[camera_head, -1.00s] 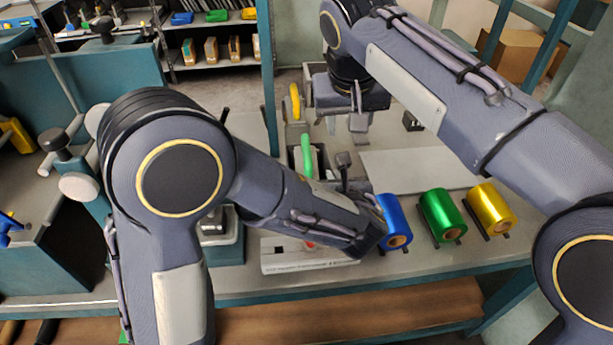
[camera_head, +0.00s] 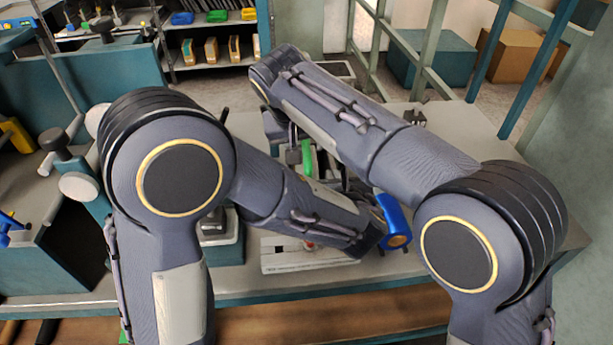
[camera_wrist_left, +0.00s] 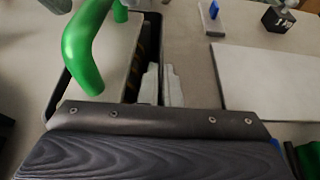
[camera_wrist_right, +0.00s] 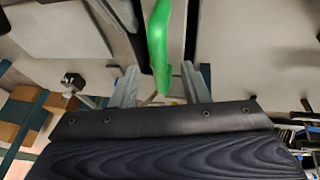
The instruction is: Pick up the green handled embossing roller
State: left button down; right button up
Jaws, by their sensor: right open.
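The green handle (camera_head: 307,160) of the embossing roller shows in the head view between my two arms, at the middle of the bench. In the right wrist view the green handle (camera_wrist_right: 159,45) lies between the spread fingers of my right gripper (camera_wrist_right: 160,80), which is open; I cannot tell whether they touch it. In the left wrist view the green handle (camera_wrist_left: 85,45) is at the upper left, apart from my left gripper (camera_wrist_left: 161,85). The left fingers are close together with nothing seen between them. The roller's lower part is hidden.
My right arm covers much of the bench's right side. A pale flat plate (camera_wrist_left: 265,75) and a dark weight (camera_wrist_left: 280,17) show in the left wrist view.

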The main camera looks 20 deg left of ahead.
aim_at(306, 148)
jog(key=x, duration=0.3)
jog(key=shift+f, duration=0.2)
jog(key=shift+c, duration=0.2)
grip_shut()
jog(key=shift+r, duration=0.1)
dwell(0.9)
jog(key=shift+r, duration=0.2)
